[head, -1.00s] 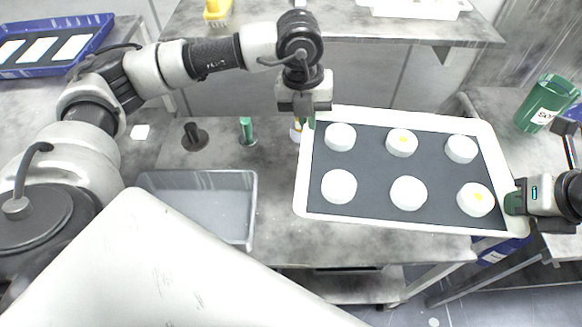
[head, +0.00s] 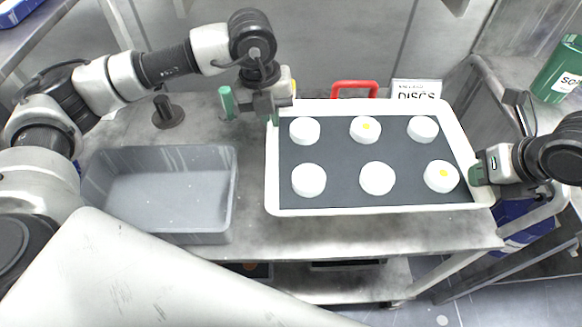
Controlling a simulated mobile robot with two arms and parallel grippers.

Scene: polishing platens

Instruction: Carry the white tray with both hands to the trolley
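The white tray (head: 370,210) has a dark mat and carries several white round discs (head: 376,178), some with a yellow dot. It looks level, over the right part of a grey steel top with a lower shelf, which seems to be the trolley (head: 330,236). Whether it touches that top I cannot tell. My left gripper (head: 273,114) is at the tray's left rim near the far corner, its green fingers closed about the rim. My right gripper (head: 480,175) is shut on the right rim near the front.
A grey empty bin (head: 160,228) stands left of the tray. Behind are a black peg on a round base (head: 168,112), a green upright piece (head: 226,103), a red handle (head: 354,87) and a DISCS sign (head: 416,90). A green container (head: 562,70) stands at far right.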

